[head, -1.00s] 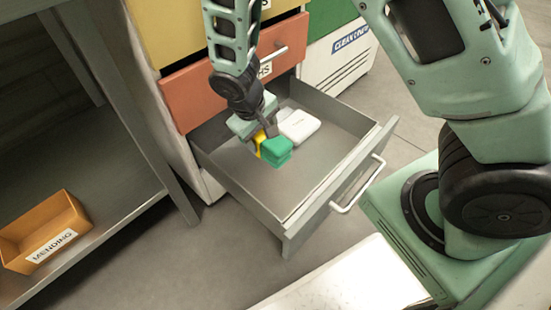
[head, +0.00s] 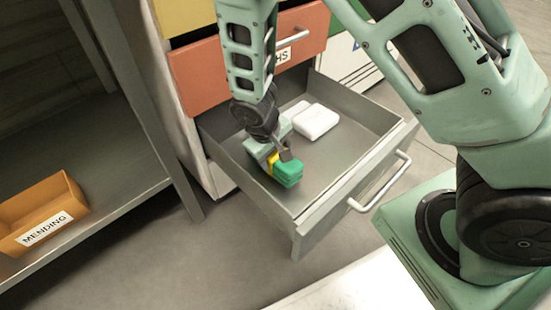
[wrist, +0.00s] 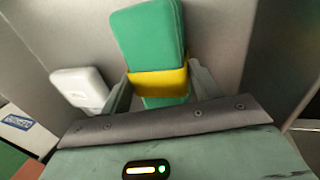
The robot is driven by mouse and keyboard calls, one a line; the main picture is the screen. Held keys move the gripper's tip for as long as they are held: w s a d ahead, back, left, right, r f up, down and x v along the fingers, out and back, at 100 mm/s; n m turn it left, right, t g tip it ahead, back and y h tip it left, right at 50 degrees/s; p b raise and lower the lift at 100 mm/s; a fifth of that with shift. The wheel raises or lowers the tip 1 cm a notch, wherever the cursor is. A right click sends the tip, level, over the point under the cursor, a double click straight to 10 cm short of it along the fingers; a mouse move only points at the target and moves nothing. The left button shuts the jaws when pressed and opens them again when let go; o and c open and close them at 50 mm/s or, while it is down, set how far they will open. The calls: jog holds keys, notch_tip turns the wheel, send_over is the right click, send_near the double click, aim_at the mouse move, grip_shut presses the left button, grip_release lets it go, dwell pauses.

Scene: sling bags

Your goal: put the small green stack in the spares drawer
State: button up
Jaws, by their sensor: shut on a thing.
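The small green stack (head: 289,168) is a folded green bundle with a yellow band (wrist: 160,84) around it. My gripper (head: 280,150) is shut on it, with one finger on each side at the band in the wrist view. The stack is held inside the open grey drawer (head: 345,171), over the drawer's left part. I cannot tell whether it touches the drawer floor. No label shows on this drawer, so I cannot read whether it is the spares drawer.
A white folded stack (head: 316,121) lies in the drawer, behind and right of the green one. A red drawer (head: 210,75) with a partly hidden label is above. An orange bin (head: 40,215) labelled MENDING sits on the left shelf. The drawer's front right floor is clear.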

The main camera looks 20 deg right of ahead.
jog(key=shift+f, duration=0.25)
jog(key=o, duration=1.2)
jog(key=shift+r, duration=0.15)
jog(key=w+p+v, duration=0.1)
jog(key=p+v, duration=0.5)
jog(key=v, duration=0.5)
jog(key=s+a+r+n+y, duration=0.1)
jog(key=s+r+n, duration=0.1)
jog(key=s+r, duration=0.6)
jog(key=s+a+r+n+g+y, duration=0.1)
jog(key=s+a+r+y, duration=0.1)
jog(key=s+r, duration=0.6)
jog(key=s, duration=0.4)
jog(key=shift+a+r+n+y, duration=0.2)
jog(key=shift+r+n+y, duration=0.1)
jog(key=shift+n, duration=0.1)
